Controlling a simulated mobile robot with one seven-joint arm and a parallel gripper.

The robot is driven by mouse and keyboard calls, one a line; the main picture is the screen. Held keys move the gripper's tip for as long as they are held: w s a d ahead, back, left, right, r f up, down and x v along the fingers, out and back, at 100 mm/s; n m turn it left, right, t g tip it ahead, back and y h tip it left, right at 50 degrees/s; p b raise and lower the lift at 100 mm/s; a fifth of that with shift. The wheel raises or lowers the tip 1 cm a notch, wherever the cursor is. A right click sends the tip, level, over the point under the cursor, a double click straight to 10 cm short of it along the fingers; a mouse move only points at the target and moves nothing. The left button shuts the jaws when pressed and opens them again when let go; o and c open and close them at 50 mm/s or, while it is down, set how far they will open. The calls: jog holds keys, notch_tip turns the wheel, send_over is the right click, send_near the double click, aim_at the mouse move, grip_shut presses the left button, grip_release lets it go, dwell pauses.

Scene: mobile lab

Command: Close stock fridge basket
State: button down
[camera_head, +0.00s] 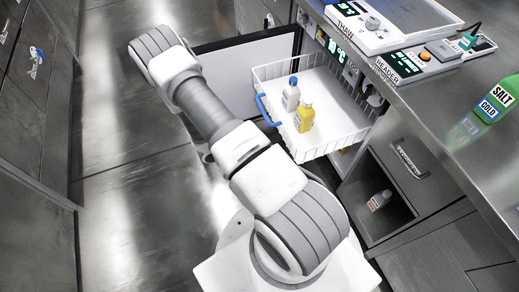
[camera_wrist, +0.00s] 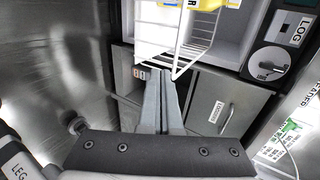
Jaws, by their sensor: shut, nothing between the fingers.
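The stock fridge basket (camera_head: 340,137) is a white wire basket with a blue front handle (camera_head: 268,110). In the head view it stands pulled out from under the counter. In the wrist view part of the basket's wire frame (camera_wrist: 207,46) shows at the top, just beyond my fingertips. My gripper (camera_wrist: 163,80) is shut and empty, close to the lower wire corner; I cannot tell if it touches. My gripper does not show in the head view.
An open fridge door (camera_head: 245,72) stands left of the basket. An open compartment below holds a small bottle (camera_head: 380,200). The aisle floor (camera_head: 120,150) at left is clear.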

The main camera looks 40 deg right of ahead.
aim_at(294, 144)
jog(key=d, duration=0.1)
jog(key=d+f+b, duration=0.1)
jog(key=d, duration=0.1)
jog(key=s+d, duration=0.1)
jog(key=d, duration=0.1)
jog(key=shift+s+d+f, duration=0.1)
jog(key=shift+d+f, duration=0.05)
jog(key=shift+f, duration=0.1)
jog(key=shift+s+d+r, duration=0.1)
jog(key=shift+d, duration=0.35)
jog(key=shift+d, duration=0.15)
